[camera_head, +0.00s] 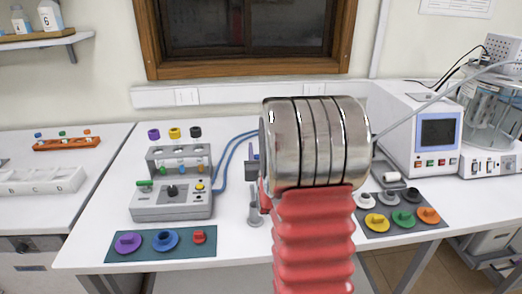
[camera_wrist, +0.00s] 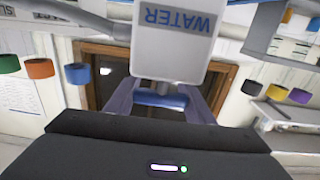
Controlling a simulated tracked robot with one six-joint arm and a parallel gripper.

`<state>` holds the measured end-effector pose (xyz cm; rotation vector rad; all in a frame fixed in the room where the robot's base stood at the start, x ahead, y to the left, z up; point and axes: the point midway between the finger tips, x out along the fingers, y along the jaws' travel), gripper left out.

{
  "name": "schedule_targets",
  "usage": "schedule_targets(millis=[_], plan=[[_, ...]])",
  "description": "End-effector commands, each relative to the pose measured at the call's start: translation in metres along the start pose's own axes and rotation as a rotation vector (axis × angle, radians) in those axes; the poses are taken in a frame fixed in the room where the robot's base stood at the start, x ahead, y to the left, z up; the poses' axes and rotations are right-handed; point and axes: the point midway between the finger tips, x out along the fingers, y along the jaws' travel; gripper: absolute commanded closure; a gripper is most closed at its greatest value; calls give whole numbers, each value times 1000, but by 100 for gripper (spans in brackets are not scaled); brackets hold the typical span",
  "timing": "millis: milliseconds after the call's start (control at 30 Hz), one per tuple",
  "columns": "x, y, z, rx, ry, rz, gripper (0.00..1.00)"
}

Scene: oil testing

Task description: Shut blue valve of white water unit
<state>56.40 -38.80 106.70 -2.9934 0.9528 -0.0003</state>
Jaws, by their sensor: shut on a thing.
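The white water unit (camera_wrist: 170,52) fills the upper middle of the wrist view, with its WATER label upside down. The blue valve (camera_wrist: 159,98) shows just below it as a short blue bar. My gripper (camera_wrist: 158,101) has a finger on each side of the blue valve and is shut on it. The valve's exact angle is hard to tell. In the head view my metal and red arm hides the water unit and most of the gripper.
A grey control box (camera_head: 172,203) and a green mat (camera_head: 160,246) with coloured caps are left of my arm. Blue hoses (camera_head: 232,155) run behind it. A dark mat (camera_head: 384,227) with caps and a white machine (camera_head: 424,130) with a screen are to the right.

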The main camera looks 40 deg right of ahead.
Motion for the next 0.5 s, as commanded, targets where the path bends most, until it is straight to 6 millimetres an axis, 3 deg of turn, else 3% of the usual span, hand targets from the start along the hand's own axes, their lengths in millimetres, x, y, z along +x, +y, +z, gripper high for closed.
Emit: schedule_targets(millis=[200,233,500], plan=[[0,-2,0,-1,-1,-4,74],[0,-2,1,-1,-1,-4,50],[0,-1,0,0,-1,-2,33]])
